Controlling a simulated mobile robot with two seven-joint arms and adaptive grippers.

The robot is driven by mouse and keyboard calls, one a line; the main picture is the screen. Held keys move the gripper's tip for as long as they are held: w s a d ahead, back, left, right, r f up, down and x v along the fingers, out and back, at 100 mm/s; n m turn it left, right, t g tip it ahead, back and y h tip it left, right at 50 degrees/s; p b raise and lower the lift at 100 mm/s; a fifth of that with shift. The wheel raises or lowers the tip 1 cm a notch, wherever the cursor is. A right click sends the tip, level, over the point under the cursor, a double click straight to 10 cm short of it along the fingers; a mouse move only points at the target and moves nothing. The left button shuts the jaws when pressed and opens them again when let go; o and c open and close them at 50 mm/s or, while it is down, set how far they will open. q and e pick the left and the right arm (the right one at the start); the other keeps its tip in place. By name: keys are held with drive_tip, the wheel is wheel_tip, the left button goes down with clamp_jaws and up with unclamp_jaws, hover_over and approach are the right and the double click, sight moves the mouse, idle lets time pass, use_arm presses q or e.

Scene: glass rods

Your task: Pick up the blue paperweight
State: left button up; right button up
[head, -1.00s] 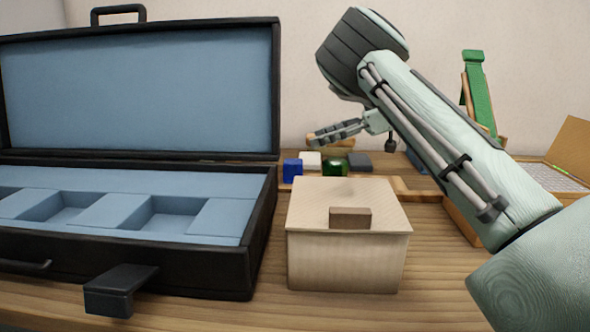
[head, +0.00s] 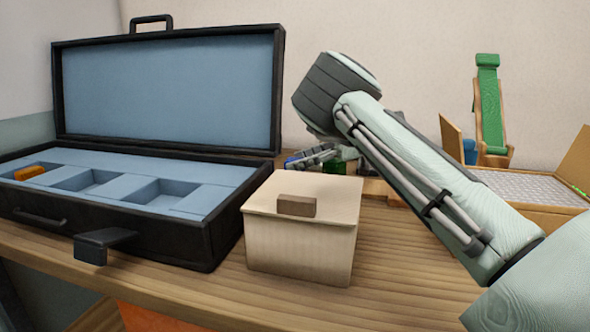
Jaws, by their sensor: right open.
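The blue paperweight (head: 291,162) shows as a small blue patch at the back of the table, behind the pale lidded box, just right of the open case. It is mostly hidden by the case and my right gripper. My right gripper (head: 304,162) comes in from the right and is open, with its fingers pointing left at the paperweight. The fingers overlap it in the picture; I cannot tell whether they touch it. A green block (head: 335,167) shows just beneath the gripper. My left gripper is out of view.
A black case (head: 190,235) with blue foam compartments stands open at left, with an orange piece (head: 37,172) in one slot. The lidded box (head: 300,240) stands in front of the gripper. At right are a green ramp-like object (head: 489,105) and a wooden tray (head: 520,190).

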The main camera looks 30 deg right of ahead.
drive_tip(key=c, duration=1.4)
drive_tip(key=shift+c, duration=0.3)
drive_tip(key=shift+r, duration=0.2)
